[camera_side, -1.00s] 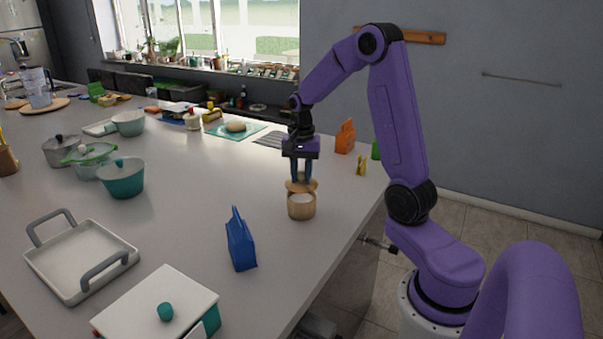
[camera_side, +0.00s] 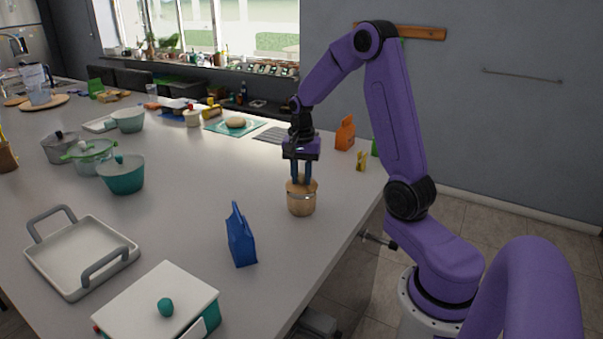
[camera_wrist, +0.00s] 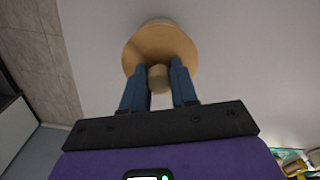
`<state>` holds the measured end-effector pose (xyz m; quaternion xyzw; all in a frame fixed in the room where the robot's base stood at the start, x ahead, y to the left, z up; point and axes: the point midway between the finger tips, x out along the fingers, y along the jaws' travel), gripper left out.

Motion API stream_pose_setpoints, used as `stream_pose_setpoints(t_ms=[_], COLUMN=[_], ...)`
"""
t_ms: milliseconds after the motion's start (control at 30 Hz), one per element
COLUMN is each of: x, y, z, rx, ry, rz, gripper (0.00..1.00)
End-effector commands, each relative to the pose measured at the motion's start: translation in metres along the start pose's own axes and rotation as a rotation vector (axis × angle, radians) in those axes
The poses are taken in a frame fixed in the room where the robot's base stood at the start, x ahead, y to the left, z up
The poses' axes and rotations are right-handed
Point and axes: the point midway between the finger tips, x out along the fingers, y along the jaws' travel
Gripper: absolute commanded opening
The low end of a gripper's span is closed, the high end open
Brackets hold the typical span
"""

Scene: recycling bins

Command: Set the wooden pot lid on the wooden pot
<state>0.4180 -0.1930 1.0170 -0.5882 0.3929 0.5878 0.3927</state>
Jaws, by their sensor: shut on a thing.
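The wooden pot (camera_side: 301,202) stands upright on the grey counter near its right edge. The wooden pot lid (camera_side: 303,184) is a light disc over the pot's mouth and looks level there; I cannot tell whether it is fully seated. My gripper (camera_side: 301,180) points down above the pot, shut on the lid's knob. In the wrist view the lid (camera_wrist: 172,48) fills the space beyond my gripper (camera_wrist: 159,80), whose blue fingers are on both sides of the round knob. The lid hides most of the pot (camera_wrist: 158,22) in that view.
A blue carton (camera_side: 240,240) stands on the counter left of and nearer than the pot. A white tray (camera_side: 82,255) and a white-lidded box (camera_side: 160,300) are at the front left. An orange carton (camera_side: 345,134) and a yellow clip (camera_side: 361,161) stand behind the pot.

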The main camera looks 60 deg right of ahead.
Motion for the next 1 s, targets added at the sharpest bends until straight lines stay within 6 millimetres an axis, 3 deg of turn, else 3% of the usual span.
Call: stream_pose_setpoints(t_ms=[933,967,1000], x=[0.014,0.014,0.014], y=[0.0,0.0,0.0], z=[0.0,0.0,0.0], rx=[0.0,0.0,0.0], ry=[0.0,0.0,0.0], rz=[0.0,0.0,0.0], gripper=[0.0,0.35,0.48])
